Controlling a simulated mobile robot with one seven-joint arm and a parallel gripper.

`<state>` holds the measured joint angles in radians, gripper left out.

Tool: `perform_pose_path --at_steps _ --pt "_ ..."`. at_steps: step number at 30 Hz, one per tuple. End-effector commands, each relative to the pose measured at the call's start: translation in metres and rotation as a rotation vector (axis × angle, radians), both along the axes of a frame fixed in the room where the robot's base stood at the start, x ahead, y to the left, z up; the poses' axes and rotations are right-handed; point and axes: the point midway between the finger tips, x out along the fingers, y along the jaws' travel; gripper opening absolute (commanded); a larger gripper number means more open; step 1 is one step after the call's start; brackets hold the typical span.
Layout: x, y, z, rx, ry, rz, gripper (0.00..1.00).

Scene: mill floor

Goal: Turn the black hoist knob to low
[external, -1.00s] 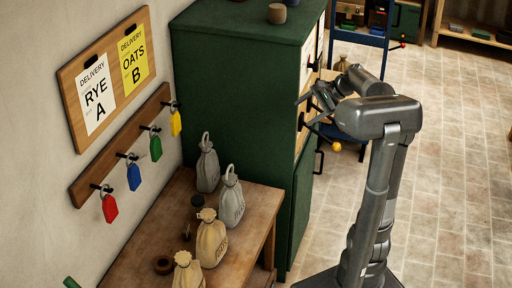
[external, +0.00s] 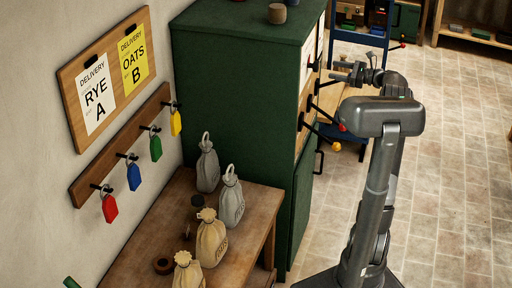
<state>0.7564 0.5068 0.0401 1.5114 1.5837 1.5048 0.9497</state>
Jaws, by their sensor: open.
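The tall green cabinet (external: 235,110) stands in the middle, its front turned away to the right and seen at a steep angle. A small black knob (external: 311,66) sticks out from the upper part of that front. I cannot read its setting or any label, and I cannot tell if it is the hoist knob. My gripper (external: 337,72) is open and empty in front of the cabinet, pointing left towards its face. It appears apart from the knob, at nearly the same height in the picture.
Black levers (external: 322,117) stick out below, one with a red ball end. A blue-framed stand (external: 358,38) is behind my arm. A wooden table (external: 259,205) with several sacks is at lower left. Coloured tags hang on a wall rack (external: 118,150). The tiled floor (external: 460,170) at right is clear.

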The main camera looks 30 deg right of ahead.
Motion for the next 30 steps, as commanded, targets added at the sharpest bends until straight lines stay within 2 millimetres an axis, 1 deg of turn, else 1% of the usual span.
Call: perform_pose_path --at_steps 1,6,12,18,25,26,30 --pt "0.007 0.009 0.0 0.0 0.0 0.004 0.63" --pt "0.031 0.033 0.0 -0.002 0.0 0.004 0.63" --pt "0.052 0.053 0.0 -0.003 0.0 0.004 0.63" --pt "0.06 0.061 -0.001 -0.003 0.002 0.0 0.63" --pt "0.06 0.061 0.0 -0.003 0.0 0.001 0.63" --pt "0.06 0.061 0.0 -0.003 0.0 0.001 0.62" --pt "0.06 0.061 0.0 -0.003 0.0 0.001 0.51"
